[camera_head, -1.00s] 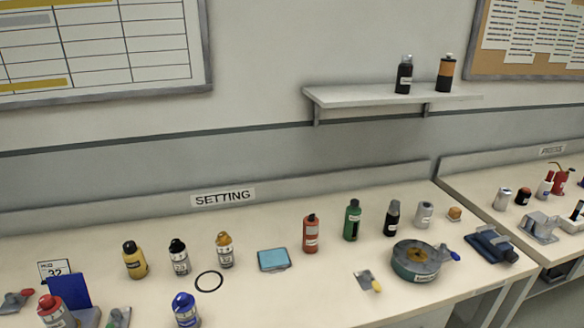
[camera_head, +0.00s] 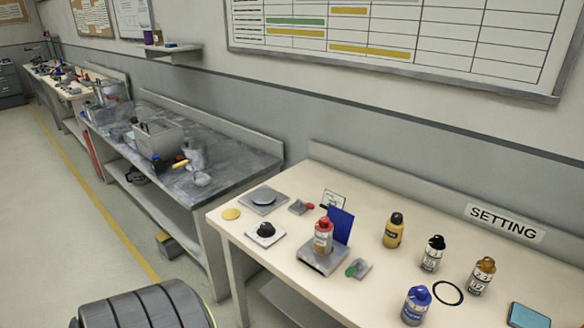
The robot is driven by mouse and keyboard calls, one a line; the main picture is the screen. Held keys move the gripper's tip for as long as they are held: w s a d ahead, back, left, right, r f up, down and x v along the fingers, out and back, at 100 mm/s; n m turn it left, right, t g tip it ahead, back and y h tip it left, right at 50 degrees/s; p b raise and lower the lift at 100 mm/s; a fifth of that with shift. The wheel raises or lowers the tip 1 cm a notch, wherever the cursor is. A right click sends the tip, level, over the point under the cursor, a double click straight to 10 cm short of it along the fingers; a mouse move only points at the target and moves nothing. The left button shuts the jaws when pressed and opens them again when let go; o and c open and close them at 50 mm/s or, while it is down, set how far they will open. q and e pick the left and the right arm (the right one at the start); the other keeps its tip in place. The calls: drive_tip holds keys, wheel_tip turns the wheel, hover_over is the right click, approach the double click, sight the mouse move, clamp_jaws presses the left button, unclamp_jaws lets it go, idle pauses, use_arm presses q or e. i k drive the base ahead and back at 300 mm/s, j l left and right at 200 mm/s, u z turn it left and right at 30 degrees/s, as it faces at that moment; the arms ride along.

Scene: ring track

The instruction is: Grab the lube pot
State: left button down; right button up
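No pot in view has a label that I can read as lube, so I cannot tell which one is the lube pot. On the SETTING bench (camera_head: 300,178) stand a red-capped bottle (camera_head: 323,238) on a small grey stand, a yellow bottle with a black cap (camera_head: 393,231), a white-labelled bottle with a black cap (camera_head: 433,254), one with an orange-brown cap (camera_head: 482,276) and a blue-capped bottle (camera_head: 416,305). A black ring (camera_head: 448,293) lies flat between the last bottles. Neither of my grippers is in view.
A grey metal bench (camera_head: 240,152) with a grey bin (camera_head: 157,137) stands to the left. A wall shelf (camera_head: 172,54) holds small items. The floor (camera_head: 75,220) by the yellow line is clear.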

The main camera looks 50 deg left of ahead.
sight(322, 242)
drive_tip(key=k+u, duration=0.1)
drive_tip(key=u, duration=1.3)
